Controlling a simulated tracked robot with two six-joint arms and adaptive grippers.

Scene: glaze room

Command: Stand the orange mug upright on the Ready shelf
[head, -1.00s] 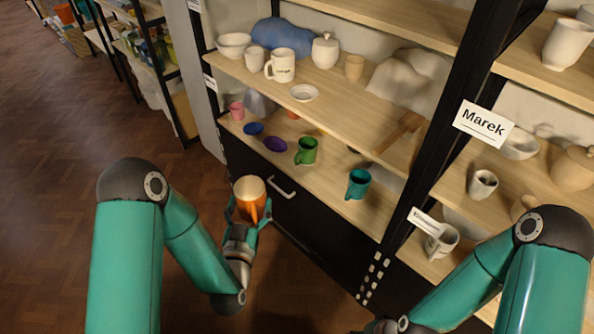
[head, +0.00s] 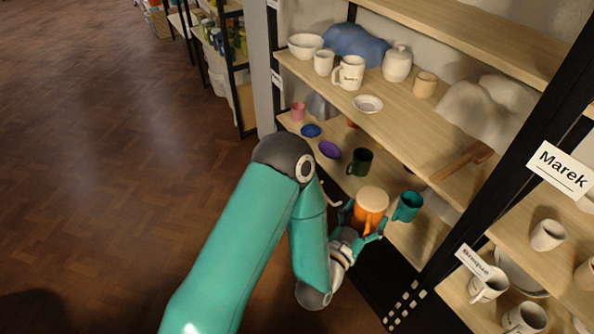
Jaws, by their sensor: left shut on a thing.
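The orange mug (head: 369,211) is in my left gripper (head: 365,218), whose fingers close around its sides. A pale, flat-looking round end faces up; I cannot tell whether it is the base or the mouth. The mug is held in front of the lower shelf (head: 343,177), overlapping its front edge in the view, just left of a teal mug (head: 407,207). I cannot tell whether it touches the teal mug. No label reading Ready can be made out, so which shelf is Ready is unclear. My right gripper is out of view.
On the lower shelf stand a dark green mug (head: 360,162), a purple bowl (head: 330,149), a blue bowl (head: 311,131) and a pink cup (head: 298,111). White ware, including a lettered mug (head: 349,73), stands on the shelf above. A black post with a Marek sign (head: 562,168) rises at right.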

